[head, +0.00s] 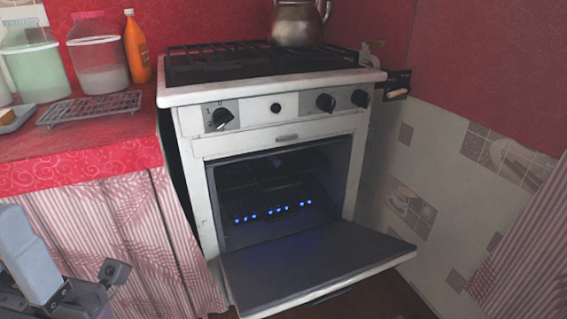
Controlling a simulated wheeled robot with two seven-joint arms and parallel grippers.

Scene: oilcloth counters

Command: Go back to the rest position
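Part of my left arm shows at the bottom left edge of the head view, in front of the striped curtain. I see nothing held there. My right gripper is not in view. The white stove (290,115) stands ahead, with its oven door (310,265) folded down open. Blue flames (272,211) show inside the oven. My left arm is apart from the door, to its left.
A metal kettle (297,24) stands on the stove top. The red counter (85,160) at left holds a wire rack (90,108), an orange bottle (136,50) and lidded tubs (98,65). A striped curtain (120,225) hangs below. The open door juts into the floor space.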

